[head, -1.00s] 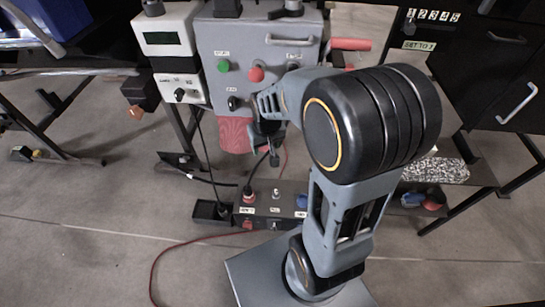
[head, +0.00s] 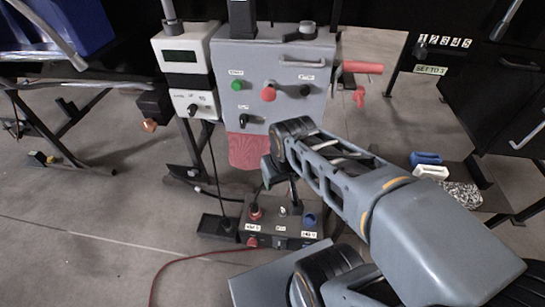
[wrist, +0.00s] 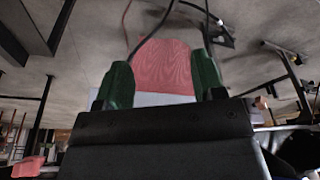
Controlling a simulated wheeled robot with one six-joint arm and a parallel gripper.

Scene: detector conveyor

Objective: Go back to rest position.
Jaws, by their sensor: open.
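My gripper (head: 272,172) hangs in front of the grey control cabinet, above the floor power box (head: 285,222); my forearm partly hides it in the head view. In the wrist view its two green fingers stand apart with nothing between them (wrist: 162,82). A red flap (head: 246,152) below the cabinet shows behind the fingers in the wrist view (wrist: 163,62), apart from them. The grey cabinet (head: 262,60) carries a green button (head: 237,86), a red knob (head: 268,94) and black knobs.
A white meter box (head: 188,75) stands left of the cabinet. A red handle (head: 361,68) sticks out at right. Dark drawers (head: 500,85) and a low shelf with blue and white items (head: 428,166) are at right. Cables lie on the floor. The left floor is fairly open.

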